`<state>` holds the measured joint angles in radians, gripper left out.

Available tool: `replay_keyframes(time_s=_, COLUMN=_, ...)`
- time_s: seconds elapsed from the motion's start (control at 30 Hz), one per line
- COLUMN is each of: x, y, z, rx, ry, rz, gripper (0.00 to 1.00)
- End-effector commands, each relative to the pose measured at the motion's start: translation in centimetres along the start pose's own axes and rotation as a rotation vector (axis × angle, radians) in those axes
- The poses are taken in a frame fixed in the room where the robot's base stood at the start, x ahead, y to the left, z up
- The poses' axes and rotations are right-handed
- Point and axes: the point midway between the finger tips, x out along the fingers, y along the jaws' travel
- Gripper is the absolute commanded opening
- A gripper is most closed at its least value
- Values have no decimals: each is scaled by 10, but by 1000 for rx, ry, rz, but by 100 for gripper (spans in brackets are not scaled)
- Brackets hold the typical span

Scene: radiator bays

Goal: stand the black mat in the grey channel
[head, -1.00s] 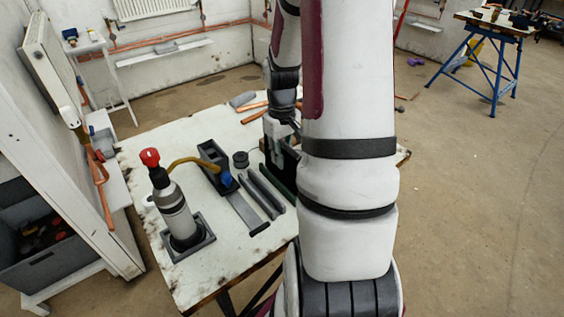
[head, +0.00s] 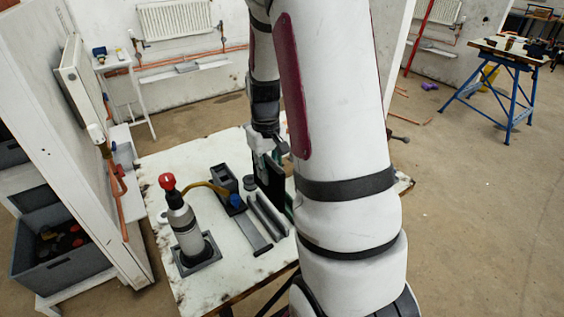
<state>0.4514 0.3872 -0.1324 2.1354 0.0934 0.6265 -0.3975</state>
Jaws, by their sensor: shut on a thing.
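My gripper (head: 266,151) is at the far side of the white worktable, partly hidden by my own arm. It is shut on the black mat (head: 267,178), a dark upright panel with green showing at its right. The grey channel (head: 265,216), with long parallel grey walls, lies on the table just in front of the mat. The mat's lower part is partly hidden behind the channel and my arm. I cannot tell whether its lower edge is in the channel or above it.
A grey bottle with a red cap (head: 182,222) stands in a square holder at the left front of the table (head: 205,282). A dark tray (head: 226,188) with a yellow hose and blue fitting lies left of the channel. A white partition (head: 75,130) rises at left.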

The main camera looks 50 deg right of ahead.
Motion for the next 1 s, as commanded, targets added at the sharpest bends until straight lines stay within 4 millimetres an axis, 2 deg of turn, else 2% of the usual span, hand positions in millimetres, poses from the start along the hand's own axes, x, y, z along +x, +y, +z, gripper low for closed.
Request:
replay_keyframes(time_s=0.1, x=-1, y=-8, z=2, rx=-2, ry=0, rz=5, gripper=0)
replay_keyframes(time_s=0.33, x=6, y=-12, z=1, rx=1, ry=1, rz=9, gripper=0)
replay_keyframes(time_s=0.83, x=50, y=-11, z=0, rx=3, ry=1, rz=8, gripper=0)
replay_keyframes(time_s=1.0, x=47, y=-11, z=2, rx=2, ry=2, rz=8, gripper=0)
